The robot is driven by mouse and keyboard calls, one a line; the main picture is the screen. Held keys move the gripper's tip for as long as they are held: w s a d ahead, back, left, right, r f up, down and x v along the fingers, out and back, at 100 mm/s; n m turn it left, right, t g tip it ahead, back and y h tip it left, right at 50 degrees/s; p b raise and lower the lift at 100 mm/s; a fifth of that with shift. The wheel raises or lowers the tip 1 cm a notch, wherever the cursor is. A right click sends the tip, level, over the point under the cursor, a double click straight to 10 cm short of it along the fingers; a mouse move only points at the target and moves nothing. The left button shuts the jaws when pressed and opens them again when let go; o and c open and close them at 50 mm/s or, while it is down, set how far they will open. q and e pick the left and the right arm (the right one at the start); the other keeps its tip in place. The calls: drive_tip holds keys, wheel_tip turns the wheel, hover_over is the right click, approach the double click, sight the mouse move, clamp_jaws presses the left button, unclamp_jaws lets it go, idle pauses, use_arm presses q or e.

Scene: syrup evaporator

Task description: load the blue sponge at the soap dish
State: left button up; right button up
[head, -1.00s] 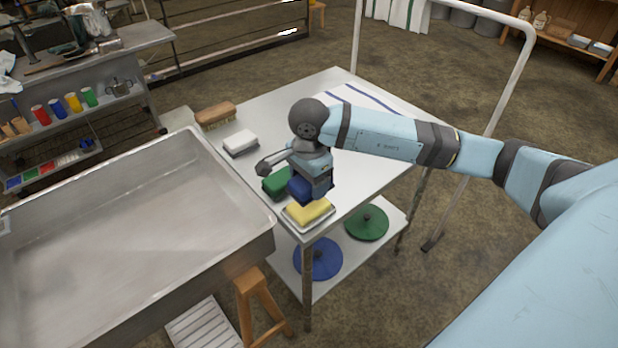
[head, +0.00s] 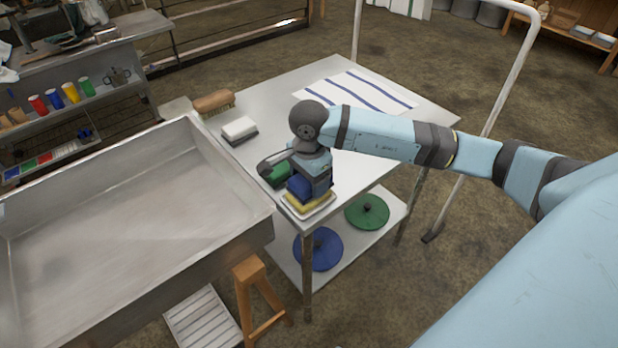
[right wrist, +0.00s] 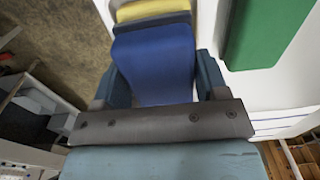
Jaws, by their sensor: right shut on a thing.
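My right gripper (head: 310,178) points down at the table's near corner and is shut on the blue sponge (head: 298,188). The right wrist view shows the blue sponge (right wrist: 155,62) between the two fingers. A yellow sponge (head: 318,203) lies in a shallow pale dish (head: 312,213), which looks like the soap dish. The blue sponge is over the yellow one and covers much of it; I cannot tell whether they touch. The yellow sponge (right wrist: 152,10) shows at the top of the wrist view. My left gripper is not in view.
A green sponge (head: 277,174) lies close beside the gripper. A white block with a dark base (head: 240,130) and a wooden brush (head: 214,102) stand farther back. A striped cloth (head: 360,92) lies behind my arm. A large metal pan (head: 120,215) borders the table's left side.

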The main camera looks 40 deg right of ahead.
drive_tip(key=shift+f+b, duration=0.6)
drive_tip(key=shift+b, duration=0.05)
idle(1.9)
drive_tip(key=shift+r, duration=0.15)
drive_tip(key=shift+r+p, duration=1.75)
drive_tip(key=shift+r, duration=1.7)
